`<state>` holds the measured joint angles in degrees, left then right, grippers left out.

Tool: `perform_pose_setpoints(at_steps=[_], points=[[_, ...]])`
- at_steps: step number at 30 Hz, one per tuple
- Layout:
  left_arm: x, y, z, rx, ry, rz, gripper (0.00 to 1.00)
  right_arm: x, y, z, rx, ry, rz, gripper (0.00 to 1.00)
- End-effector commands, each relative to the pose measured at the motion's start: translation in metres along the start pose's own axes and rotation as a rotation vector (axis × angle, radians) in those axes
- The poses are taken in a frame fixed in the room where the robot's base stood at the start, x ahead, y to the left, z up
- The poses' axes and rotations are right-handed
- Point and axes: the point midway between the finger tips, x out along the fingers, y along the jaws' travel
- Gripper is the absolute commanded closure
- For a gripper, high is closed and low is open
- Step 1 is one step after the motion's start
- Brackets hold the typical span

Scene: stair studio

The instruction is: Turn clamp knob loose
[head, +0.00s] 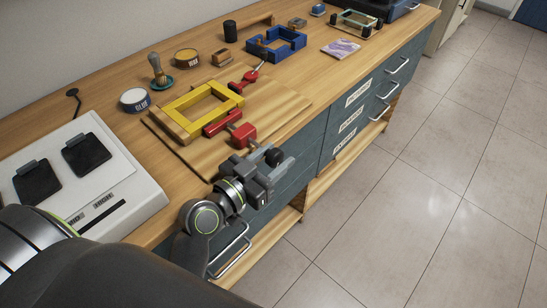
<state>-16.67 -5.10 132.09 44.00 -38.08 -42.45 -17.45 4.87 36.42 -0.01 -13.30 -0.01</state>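A yellow rectangular frame (190,118) lies on a wooden board (285,103) on the bench. A red clamp (241,133) sits at the frame's near corner, by the bench's front edge. A round black knob (274,156) shows in front of the clamp, just off the bench edge. My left gripper (276,166) is at this knob, with its grey fingers beside it. The fingers partly hide each other, so I cannot tell whether they are closed on the knob. My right gripper is not in view.
A white machine with black pads (130,175) stands at the left. A glue tin (135,99), a brush (157,68) and a blue frame (283,43) are farther back. Drawers with handles (398,66) front the bench. The tiled floor (420,190) at right is clear.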

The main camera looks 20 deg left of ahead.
Motion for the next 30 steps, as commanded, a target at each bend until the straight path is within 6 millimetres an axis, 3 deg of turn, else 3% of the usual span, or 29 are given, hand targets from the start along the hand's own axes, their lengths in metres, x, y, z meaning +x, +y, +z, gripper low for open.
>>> perform_pose_setpoints(at_steps=[8, 13, 25, 30], points=[[0.0, 0.0, -0.001, 0.003, 0.002, -0.002, 0.56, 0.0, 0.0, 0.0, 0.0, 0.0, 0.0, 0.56], [-0.011, -0.001, 0.001, 0.004, 0.001, -0.003, 0.56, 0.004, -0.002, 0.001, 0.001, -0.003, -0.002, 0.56], [-0.088, 0.0, 0.003, 0.005, -0.004, 0.001, 0.56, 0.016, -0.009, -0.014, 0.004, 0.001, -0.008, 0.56], [-0.114, 0.0, -0.002, 0.001, -0.005, 0.001, 0.56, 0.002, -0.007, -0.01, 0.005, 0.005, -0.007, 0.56]])
